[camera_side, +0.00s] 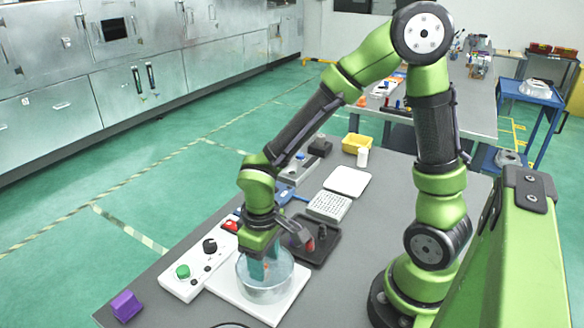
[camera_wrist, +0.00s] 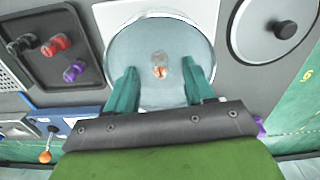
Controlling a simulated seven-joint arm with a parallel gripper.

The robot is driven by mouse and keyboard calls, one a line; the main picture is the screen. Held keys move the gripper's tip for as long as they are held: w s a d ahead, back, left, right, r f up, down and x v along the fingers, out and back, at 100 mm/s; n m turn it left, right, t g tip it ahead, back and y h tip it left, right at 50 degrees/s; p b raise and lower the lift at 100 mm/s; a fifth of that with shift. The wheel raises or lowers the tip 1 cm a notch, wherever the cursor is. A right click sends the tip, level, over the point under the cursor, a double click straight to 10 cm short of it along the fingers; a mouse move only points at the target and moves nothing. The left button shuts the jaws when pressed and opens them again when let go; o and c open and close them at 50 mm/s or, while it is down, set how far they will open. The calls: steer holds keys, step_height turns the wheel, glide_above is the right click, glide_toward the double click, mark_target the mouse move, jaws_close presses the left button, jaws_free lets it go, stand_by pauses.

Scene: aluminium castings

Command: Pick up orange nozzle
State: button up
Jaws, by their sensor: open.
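The orange nozzle (camera_wrist: 160,66) lies in a clear round bowl (camera_wrist: 113,50), near its middle in the wrist view. It looks small, orange and partly pale there. The bowl (camera_side: 283,285) stands on a white plate (camera_side: 226,284) in the side view, where I cannot make out the nozzle clearly. My gripper (camera_wrist: 160,72) is open, with its two teal fingers apart on either side of the nozzle and nothing held between them. In the side view my gripper (camera_side: 260,270) points down, with its fingers reaching into the bowl.
A dark tray (camera_wrist: 85,20) holds black, red and purple pieces beside the bowl. A white control box (camera_side: 200,268) with a green button and black knob stands left of it. A purple block (camera_side: 126,306) sits near the table corner. Bare grey table (camera_side: 165,318) lies in front.

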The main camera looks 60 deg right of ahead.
step_height(320, 180, down, 2)
steer(key=shift+f, duration=0.1)
jaws_close()
stand_by(0.5)
